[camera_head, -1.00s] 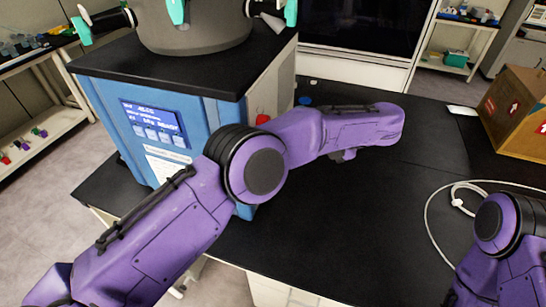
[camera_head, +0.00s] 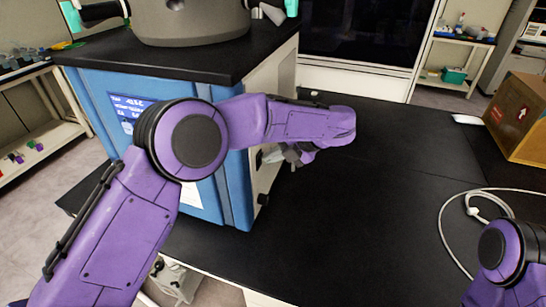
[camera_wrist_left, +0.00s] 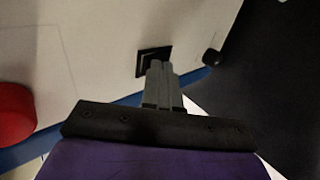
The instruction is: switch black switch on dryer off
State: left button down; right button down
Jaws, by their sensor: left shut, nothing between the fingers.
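The dryer (camera_head: 215,205) has a blue front and a pale side panel, with a black top. In the left wrist view, the black switch (camera_wrist_left: 148,55) is a small dark square on the pale side panel (camera_wrist_left: 85,50). My left gripper (camera_wrist_left: 158,66) is shut and empty. Its fingertips are right at the switch and cover part of it; I cannot tell whether they touch. In the head view, my left gripper (camera_head: 292,158) is beside the dryer's side panel, partly behind my forearm, and the switch is hidden. My right arm shows at the lower right, its gripper out of view.
A red round part (camera_wrist_left: 14,114) is on the side panel, left of my gripper. A small black knob-like part (camera_wrist_left: 211,57) is near the panel's lower edge. The black table (camera_head: 350,220) is mostly clear. A white cable (camera_head: 445,225) and a cardboard box (camera_head: 520,115) are at the right.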

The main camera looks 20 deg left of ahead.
jog(key=shift+r, duration=0.1)
dwell(0.3)
jog(key=shift+r+p, duration=0.75)
jog(key=shift+p, duration=0.05)
